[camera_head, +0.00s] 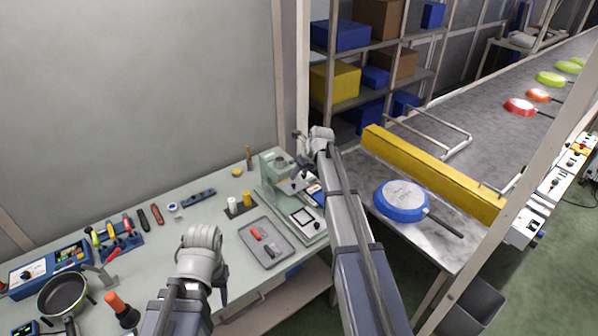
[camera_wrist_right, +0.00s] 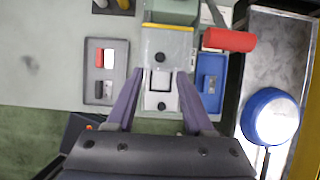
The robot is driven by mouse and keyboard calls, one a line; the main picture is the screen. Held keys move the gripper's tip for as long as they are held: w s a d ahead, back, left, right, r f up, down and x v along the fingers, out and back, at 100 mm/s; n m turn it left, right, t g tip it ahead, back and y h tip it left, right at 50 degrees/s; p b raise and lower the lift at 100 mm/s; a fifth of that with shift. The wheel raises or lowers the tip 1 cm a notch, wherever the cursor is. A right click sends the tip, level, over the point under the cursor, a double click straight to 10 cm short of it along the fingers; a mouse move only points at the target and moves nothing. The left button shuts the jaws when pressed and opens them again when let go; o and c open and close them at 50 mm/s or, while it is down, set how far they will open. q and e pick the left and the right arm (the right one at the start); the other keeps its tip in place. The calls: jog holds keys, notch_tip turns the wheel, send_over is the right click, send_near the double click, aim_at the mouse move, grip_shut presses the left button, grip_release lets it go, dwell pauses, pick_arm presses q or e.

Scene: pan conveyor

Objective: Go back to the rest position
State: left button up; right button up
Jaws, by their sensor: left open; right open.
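My right gripper (camera_wrist_right: 156,100) is open and empty in the right wrist view, its two fingers spread above the front of a pale green press fixture (camera_wrist_right: 168,40). In the head view my right arm reaches over the right end of the bench, with its wrist (camera_head: 320,140) beside the press (camera_head: 272,165). My left arm ends over the front of the bench in the head view, with its wrist (camera_head: 203,240) left of the grey tray. Its gripper (camera_head: 222,292) is mostly hidden behind the wrist, and nothing is visibly held in it.
A grey tray (camera_head: 247,236) holds a red and a dark piece. A blue pan (camera_head: 401,200) lies on the metal table beside a yellow barrier (camera_head: 430,170). A dark pan (camera_head: 63,294) and tools occupy the bench's left side. A red-handled lever (camera_wrist_right: 228,40) stands by the press.

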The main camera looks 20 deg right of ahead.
dwell(0.3)
jog(key=s+a+f+n+g+b, duration=0.2)
jog(key=s+a+f+n, duration=0.1)
jog(key=s+a+n, duration=0.55)
jog(key=s+a+f+n+g+b, duration=0.1)
jog(key=s+a+f+n+b, duration=0.15)
jog(key=s+a+n, duration=0.6)
jog(key=s+a+f+n+g+h+b, duration=0.1)
jog(key=s+a+f+n, duration=0.1)
jog(key=s+n, duration=0.7)
jog(key=s+a+f+n+g+h+b, duration=0.1)
jog(key=s+a+n, duration=0.3)
jog(key=s+n, duration=0.6)
jog(key=shift+s+f+h+b, duration=0.15)
jog(key=shift+f+h+b, duration=0.25)
jog(key=shift+f+b, duration=0.2)
